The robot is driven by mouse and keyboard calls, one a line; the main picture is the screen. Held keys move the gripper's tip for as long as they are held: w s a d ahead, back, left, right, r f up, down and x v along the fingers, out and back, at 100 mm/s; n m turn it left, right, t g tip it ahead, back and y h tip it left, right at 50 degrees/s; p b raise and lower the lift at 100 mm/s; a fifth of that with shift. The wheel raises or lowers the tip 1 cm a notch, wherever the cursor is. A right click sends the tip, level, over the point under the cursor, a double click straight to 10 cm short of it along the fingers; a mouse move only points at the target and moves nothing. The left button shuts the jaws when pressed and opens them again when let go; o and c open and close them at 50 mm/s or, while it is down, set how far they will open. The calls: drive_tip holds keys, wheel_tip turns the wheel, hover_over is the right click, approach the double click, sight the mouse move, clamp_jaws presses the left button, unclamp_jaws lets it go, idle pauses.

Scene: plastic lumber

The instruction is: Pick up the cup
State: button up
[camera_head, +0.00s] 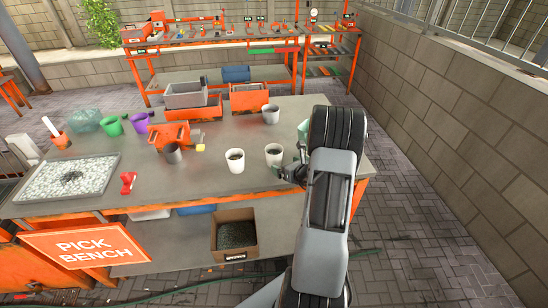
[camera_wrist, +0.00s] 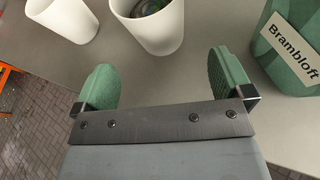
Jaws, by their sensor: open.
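A white cup (camera_head: 274,155) with dark contents stands upright on the bench, close to my gripper. In the wrist view this white cup (camera_wrist: 150,42) is just beyond the gap between my fingers, not between them. A second white cup (camera_head: 235,160) stands to its left and also shows in the wrist view (camera_wrist: 65,18). My gripper (camera_wrist: 163,82) is open and empty, its green-padded fingers spread over the bench top. In the head view my arm hides part of my gripper.
A green container labelled Brambloft (camera_wrist: 295,75) stands right of my fingers, close to the right one. The bench (camera_head: 205,185) also bears a tray of pale pebbles (camera_head: 40,183), a red object (camera_head: 128,182) and orange bins. A block wall (camera_head: 450,130) is at right.

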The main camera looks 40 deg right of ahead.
sight(278, 161)
drive_tip(key=shift+p+x, duration=1)
drive_tip(key=shift+x, duration=2.45)
drive_tip(key=shift+w+a+r, duration=0.1)
drive_tip(key=shift+a+r, duration=0.05)
drive_tip(key=shift+r, duration=0.05)
drive_tip(key=c, duration=1.1)
